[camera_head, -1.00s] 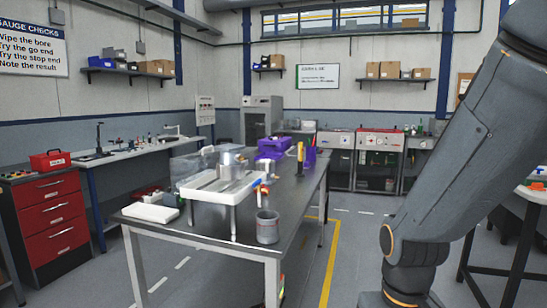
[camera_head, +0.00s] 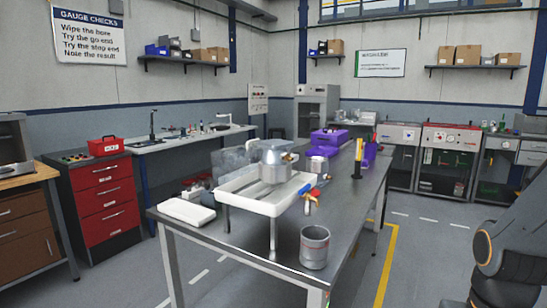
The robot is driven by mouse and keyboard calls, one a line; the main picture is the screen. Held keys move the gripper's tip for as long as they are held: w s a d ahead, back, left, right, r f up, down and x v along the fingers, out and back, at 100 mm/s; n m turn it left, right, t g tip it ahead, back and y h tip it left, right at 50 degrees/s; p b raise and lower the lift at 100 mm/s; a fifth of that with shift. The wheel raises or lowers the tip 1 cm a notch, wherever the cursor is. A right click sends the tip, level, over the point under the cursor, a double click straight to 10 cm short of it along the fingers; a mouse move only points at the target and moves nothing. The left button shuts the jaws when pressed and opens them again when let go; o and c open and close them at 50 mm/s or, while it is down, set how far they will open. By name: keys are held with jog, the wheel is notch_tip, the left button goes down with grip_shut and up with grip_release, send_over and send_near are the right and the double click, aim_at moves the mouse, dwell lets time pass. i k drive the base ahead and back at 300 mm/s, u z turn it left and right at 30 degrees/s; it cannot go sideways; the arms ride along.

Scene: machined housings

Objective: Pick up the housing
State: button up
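A silvery metal part (camera_head: 274,165), which looks like a machined housing, sits on a raised white tray (camera_head: 232,197) on the steel workbench (camera_head: 345,207). A smaller metal block (camera_head: 317,164) stands behind the tray's right side and could also be a housing; I cannot tell. My gripper is out of view. Only part of my arm shows at the lower right, well apart from the bench.
A grey metal cup (camera_head: 314,247) stands near the bench's front corner. Purple bins (camera_head: 329,138) and a yellow-black tool (camera_head: 358,158) are farther back. The floor right of the bench is clear.

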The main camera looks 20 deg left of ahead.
aim_at(275, 166)
jog(key=u, duration=0.45)
jog(key=i, duration=0.65)
jog(key=u, duration=0.55)
